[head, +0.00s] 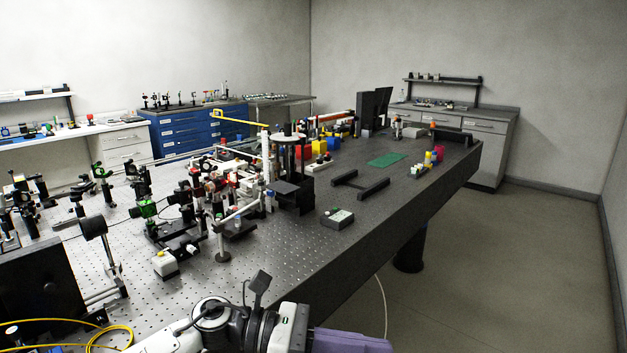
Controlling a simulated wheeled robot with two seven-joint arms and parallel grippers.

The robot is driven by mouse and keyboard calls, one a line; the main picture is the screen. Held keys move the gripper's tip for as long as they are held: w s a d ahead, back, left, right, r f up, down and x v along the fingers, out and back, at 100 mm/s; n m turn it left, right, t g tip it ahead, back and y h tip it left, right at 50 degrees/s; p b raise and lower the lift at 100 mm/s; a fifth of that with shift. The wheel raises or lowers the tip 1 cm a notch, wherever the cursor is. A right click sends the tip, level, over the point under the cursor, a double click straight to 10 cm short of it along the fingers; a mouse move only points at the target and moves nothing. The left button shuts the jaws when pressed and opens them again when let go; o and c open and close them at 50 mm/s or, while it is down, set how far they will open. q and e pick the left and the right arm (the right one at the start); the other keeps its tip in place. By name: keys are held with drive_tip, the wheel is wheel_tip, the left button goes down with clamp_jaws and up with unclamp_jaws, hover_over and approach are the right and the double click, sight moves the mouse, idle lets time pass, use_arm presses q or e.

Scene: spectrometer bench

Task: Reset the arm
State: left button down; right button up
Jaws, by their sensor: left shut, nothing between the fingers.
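My left arm comes in at the bottom edge, white and black, in front of the near edge of the optical table (390,215). My left gripper (372,344) shows as a purple part at its end, cut by the lower picture edge. It points right, beside the table's near edge and over the floor. It is shut with nothing held. It seems to touch nothing. My right gripper is out of view.
A yellow cable (110,338) lies bottom left. Open floor (530,270) is at right, with a grey cabinet (490,150) behind.

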use_arm(q)
drive_tip(key=a+f+m+t+y, duration=0.4)
drive_tip(key=a+f+m+t, duration=0.3)
drive_tip(key=m, duration=1.1)
drive_tip(key=a+f+m+t+y, duration=0.5)
drive_tip(key=f+m+t, duration=0.4)
drive_tip(key=m, duration=0.8)
drive_tip(key=s+a+f+n+g+y, duration=0.2)
drive_tip(key=s+a+f+n+g, duration=0.1)
drive_tip(key=s+a+f+n, duration=0.3)
drive_tip(key=s+a+f+n+g+y, duration=0.3)
drive_tip(key=s+a+f+n, duration=0.3)
drive_tip(key=s+f, duration=0.5)
drive_tip(key=shift+s+a+f, duration=0.3)
drive_tip(key=shift+s+a, duration=0.3)
drive_tip(key=shift+s, duration=0.45)
